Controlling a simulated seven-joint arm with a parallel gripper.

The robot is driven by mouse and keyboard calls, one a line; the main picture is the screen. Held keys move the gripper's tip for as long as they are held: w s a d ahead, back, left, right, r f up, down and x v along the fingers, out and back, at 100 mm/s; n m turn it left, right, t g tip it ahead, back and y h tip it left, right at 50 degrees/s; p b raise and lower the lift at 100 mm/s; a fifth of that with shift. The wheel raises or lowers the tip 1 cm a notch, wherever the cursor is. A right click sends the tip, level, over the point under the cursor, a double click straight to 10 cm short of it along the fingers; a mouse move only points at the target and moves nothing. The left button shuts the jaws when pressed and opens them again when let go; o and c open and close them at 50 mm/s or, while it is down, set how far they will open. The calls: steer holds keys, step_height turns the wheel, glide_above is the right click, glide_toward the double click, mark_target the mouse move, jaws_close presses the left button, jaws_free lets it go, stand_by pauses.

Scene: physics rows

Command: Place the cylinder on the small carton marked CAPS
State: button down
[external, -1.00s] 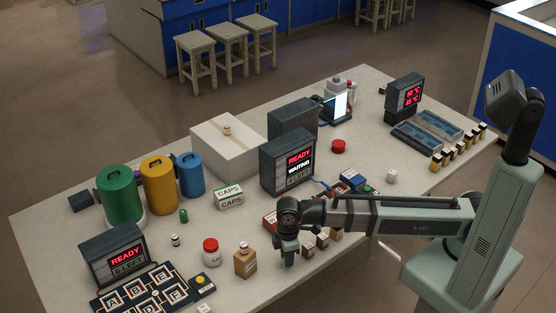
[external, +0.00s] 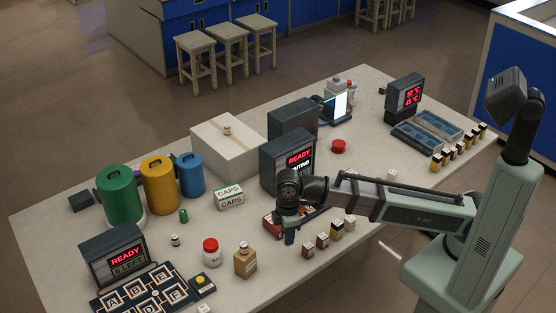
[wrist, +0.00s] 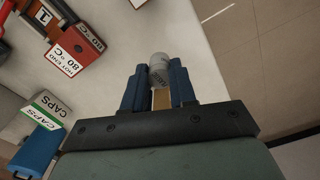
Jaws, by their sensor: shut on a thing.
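My gripper (external: 289,238) is above the near part of the table, in front of the READY screen box. In the wrist view my gripper (wrist: 159,88) is shut on a small pale grey cylinder (wrist: 159,66) with dark print, and a tan part shows between the fingers. The fingers hide its lower part, and I cannot make it out in the external view. The small white and green carton marked CAPS (external: 229,197) stands on the table to the left of my gripper, apart from it. The carton also shows in the wrist view (wrist: 46,107), and nothing lies on its top.
A red HOT END block (wrist: 75,48) is near my gripper. Several small vials (external: 322,241) stand to its right. Green, yellow and blue canisters (external: 191,176) stand behind the carton.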

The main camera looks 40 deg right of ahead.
steer(key=w+d+m, duration=0.2)
steer(key=w+d, duration=0.2)
steer(key=w, duration=0.4)
step_height(320, 180, up, 6)
steer(key=n, duration=0.1)
glide_above(230, 189)
steer(key=shift+f, duration=4.75)
steer(key=c, duration=0.9)
jaws_free()
steer(key=shift+f, duration=0.1)
step_height(230, 189, up, 12)
steer(key=shift+r, duration=0.15)
